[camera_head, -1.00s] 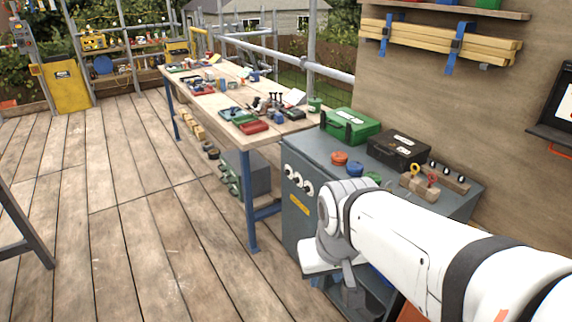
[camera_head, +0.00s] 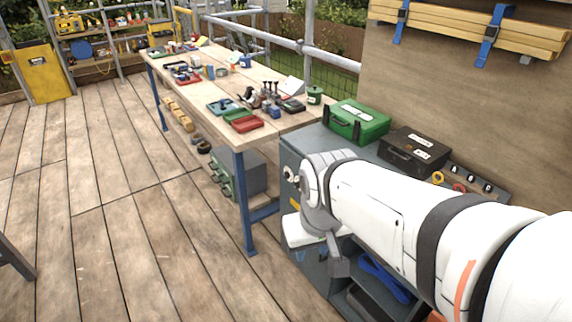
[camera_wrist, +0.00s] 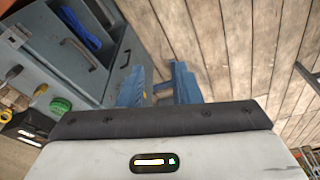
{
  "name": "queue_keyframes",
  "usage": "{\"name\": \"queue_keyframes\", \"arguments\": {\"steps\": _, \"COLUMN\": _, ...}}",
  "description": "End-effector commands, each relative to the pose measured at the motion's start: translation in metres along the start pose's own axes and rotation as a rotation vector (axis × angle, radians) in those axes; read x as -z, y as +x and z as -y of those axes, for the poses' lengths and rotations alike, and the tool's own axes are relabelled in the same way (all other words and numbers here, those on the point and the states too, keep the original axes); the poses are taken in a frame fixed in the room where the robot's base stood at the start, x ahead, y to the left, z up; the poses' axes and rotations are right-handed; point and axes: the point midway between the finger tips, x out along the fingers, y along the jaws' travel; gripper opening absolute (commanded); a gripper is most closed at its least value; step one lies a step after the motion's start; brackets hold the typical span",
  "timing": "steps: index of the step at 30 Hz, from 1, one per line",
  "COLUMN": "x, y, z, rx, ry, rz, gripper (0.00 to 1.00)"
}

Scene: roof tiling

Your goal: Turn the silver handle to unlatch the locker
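The blue-grey metal cabinet (camera_head: 300,150) stands in front of the plywood wall, partly behind my arm. In the wrist view, its face (camera_wrist: 45,65) fills the upper left. A slim grey bar handle (camera_wrist: 78,53) crosses that face, and a smaller metal handle (camera_wrist: 127,58) shows near the fingers. I cannot tell which is the latch handle. My gripper (camera_wrist: 158,74) has its two blue fingers spread, with floor visible between them. They are beside the cabinet, and no grip on a handle shows. In the head view my arm hides most of the cabinet front.
A green case (camera_head: 357,122) and a black case (camera_head: 413,151) sit on the cabinet top. A blue coil (camera_head: 384,277) lies in an open compartment below. A wooden workbench (camera_head: 200,90) with tools adjoins the left side.

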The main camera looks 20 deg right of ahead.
Motion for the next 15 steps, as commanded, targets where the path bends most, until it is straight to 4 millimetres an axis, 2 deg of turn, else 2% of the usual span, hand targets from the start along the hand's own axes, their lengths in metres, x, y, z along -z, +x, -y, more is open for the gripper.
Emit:
{"name": "queue_keyframes", "arguments": {"steps": 5, "x": 0.011, "y": 0.019, "z": -0.011, "rx": -0.085, "ry": -0.11, "rz": 0.107, "gripper": 0.31}}
{"name": "queue_keyframes", "arguments": {"steps": 11, "x": 0.041, "y": 0.058, "z": -0.05, "rx": -0.277, "ry": -0.341, "rz": 0.333, "gripper": 0.31}}
{"name": "queue_keyframes", "arguments": {"steps": 15, "x": 0.068, "y": 0.088, "z": -0.077, "rx": -0.416, "ry": -0.515, "rz": 0.491, "gripper": 0.31}}
